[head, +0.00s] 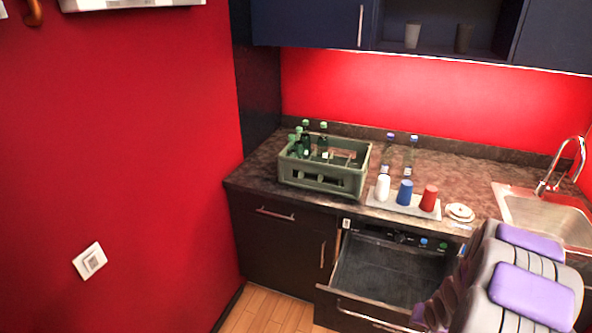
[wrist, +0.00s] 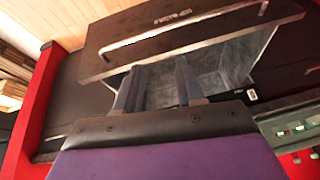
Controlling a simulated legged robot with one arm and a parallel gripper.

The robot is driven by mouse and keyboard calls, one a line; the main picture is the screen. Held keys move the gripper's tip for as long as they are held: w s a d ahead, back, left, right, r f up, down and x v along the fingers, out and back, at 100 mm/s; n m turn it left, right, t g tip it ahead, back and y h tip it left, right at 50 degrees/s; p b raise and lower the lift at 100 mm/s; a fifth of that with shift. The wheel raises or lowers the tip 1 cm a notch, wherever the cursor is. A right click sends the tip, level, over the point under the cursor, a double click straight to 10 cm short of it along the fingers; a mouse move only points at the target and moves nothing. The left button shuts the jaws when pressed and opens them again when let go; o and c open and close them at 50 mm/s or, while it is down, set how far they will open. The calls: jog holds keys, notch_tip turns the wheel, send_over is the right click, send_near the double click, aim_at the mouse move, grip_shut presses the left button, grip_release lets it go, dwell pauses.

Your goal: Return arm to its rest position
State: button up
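My gripper (wrist: 159,68) shows in the wrist view with its two fingers apart and nothing between them. It is in front of the pulled-out drawer (wrist: 205,73), whose front panel with a long handle lies across the top of that view. In the head view, my grey and purple arm fills the lower right corner.
On the counter (head: 262,170) stand a green crate (head: 322,180) with several bottles, a tray (head: 380,205) with white, blue and red cups, two clear bottles, and white plates (head: 460,211). A sink (head: 540,215) is at right. Wooden floor shows at lower left.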

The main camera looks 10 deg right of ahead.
jog(key=s+a+r+n+g, duration=0.2)
jog(key=s+a+r, duration=0.2)
jog(key=a+r, duration=0.45)
jog(key=s+a+r+n+g, duration=0.1)
jog(key=s+a+r, duration=0.2)
jog(key=a+r, duration=0.55)
jog(key=s+a+r+n+g, duration=0.1)
jog(key=s+a+r+n, duration=0.1)
jog(key=s+a+r, duration=0.2)
jog(key=s+a+r+n+g+y, duration=0.1)
jog(key=s+a+r, duration=0.4)
jog(key=s+a, duration=0.5)
jog(key=s+n+g, duration=0.1)
jog(key=s, duration=0.2)
jog(key=shift+r+y, duration=0.3)
